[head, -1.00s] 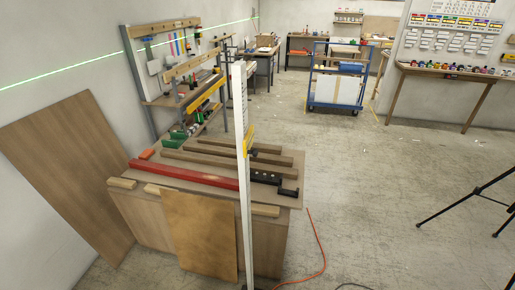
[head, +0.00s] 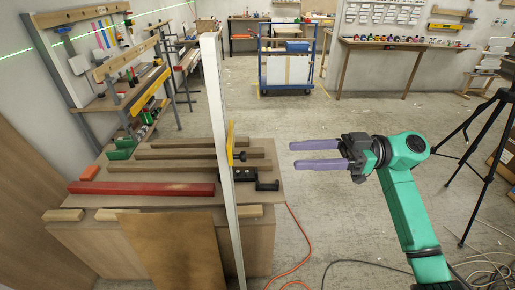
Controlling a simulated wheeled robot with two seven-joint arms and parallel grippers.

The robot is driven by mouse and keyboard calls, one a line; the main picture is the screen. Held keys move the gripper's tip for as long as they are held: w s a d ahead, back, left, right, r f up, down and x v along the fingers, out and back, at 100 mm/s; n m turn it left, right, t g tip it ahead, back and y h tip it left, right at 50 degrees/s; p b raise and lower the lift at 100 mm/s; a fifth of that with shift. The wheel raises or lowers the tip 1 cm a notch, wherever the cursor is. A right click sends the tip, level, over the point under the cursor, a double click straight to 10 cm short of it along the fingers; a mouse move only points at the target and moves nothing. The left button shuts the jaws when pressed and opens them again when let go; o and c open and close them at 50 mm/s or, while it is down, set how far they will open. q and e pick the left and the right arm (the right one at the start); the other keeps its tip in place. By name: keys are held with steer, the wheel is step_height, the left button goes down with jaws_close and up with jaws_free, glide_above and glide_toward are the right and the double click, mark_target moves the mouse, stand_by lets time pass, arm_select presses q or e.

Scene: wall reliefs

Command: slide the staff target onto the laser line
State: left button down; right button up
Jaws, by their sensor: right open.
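The white staff (head: 218,130) stands upright in front of the workbench in the head view. The yellow target (head: 230,143) sits on the staff, a little above bench-top height, with a dark clamp or knob at its right side. The green laser line (head: 85,33) runs along the left wall, higher in the picture than the target. My right gripper (head: 291,155) is open and empty, its two purple fingers pointing left toward the target, with a clear gap between them and the staff. My left gripper is not in view.
The workbench (head: 70,230) holds wooden beams, a red beam (head: 140,189) and dark tools close behind the staff. A plywood sheet (head: 175,255) leans on its front. A black tripod (head: 490,150) stands at the right. An orange cable (head: 303,240) lies on the floor.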

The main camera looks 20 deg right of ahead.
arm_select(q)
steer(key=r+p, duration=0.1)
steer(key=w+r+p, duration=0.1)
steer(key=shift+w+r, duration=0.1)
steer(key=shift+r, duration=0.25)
arm_select(e)
steer(key=x, duration=0.9)
steer(key=shift+w+a, duration=0.25)
steer(key=shift+w, duration=0.1)
steer(key=shift+f, duration=0.1)
jaws_close()
